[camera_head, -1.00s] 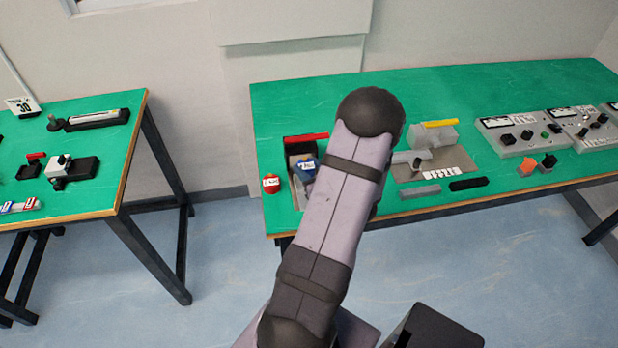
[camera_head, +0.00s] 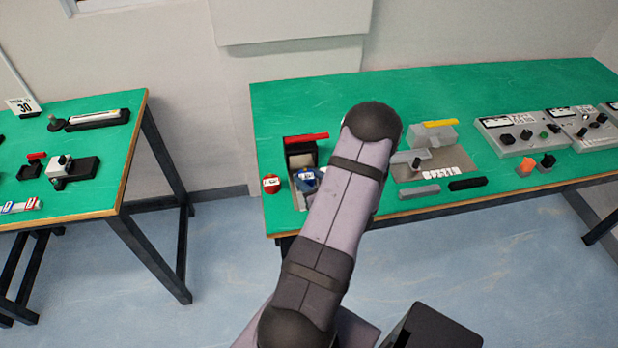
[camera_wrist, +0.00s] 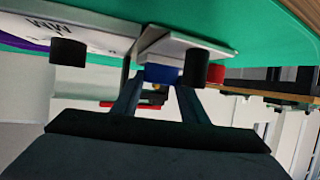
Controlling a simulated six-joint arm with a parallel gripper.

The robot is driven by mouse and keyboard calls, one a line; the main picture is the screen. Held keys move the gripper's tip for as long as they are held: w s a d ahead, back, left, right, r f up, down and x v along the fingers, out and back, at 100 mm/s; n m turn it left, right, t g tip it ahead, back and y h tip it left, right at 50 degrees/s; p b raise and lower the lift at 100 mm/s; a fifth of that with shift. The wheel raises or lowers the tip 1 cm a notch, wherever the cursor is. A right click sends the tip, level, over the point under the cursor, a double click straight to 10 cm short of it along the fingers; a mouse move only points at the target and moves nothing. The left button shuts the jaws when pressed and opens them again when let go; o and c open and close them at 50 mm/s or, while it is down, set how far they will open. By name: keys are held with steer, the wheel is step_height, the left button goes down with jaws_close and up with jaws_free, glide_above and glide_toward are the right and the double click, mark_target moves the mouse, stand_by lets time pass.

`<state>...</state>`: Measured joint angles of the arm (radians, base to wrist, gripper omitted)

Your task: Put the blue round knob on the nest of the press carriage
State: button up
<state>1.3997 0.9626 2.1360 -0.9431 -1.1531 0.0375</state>
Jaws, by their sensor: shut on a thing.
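The blue round knob (camera_head: 307,182) with a white label shows just left of my arm, over the front part of the press (camera_head: 300,157) with the red bar. In the wrist view my gripper (camera_wrist: 160,84) is shut on the blue knob (camera_wrist: 161,73), which shows as a blue strip between the fingers. In the head view my arm hides the gripper. The light press carriage (camera_head: 298,198) is partly visible below and beside the knob; its nest is hidden. I cannot tell whether the knob touches the carriage.
A red round knob (camera_head: 271,185) stands close to the left of the press. To the right are a grey fixture with a yellow bar (camera_head: 439,124), grey and black bars, and control boxes (camera_head: 520,132). The green table (camera_head: 300,98) is clear behind the press.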

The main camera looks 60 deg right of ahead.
steer(key=shift+f, duration=0.2)
steer(key=o, duration=1.1)
steer(key=shift+o, duration=0.2)
steer(key=shift+r, duration=0.1)
steer(key=shift+r, duration=0.15)
steer(key=b+v, duration=0.1)
steer(key=v, duration=1.1)
steer(key=shift+r+b, duration=0.1)
steer(key=shift+b, duration=0.2)
steer(key=shift+w, duration=0.1)
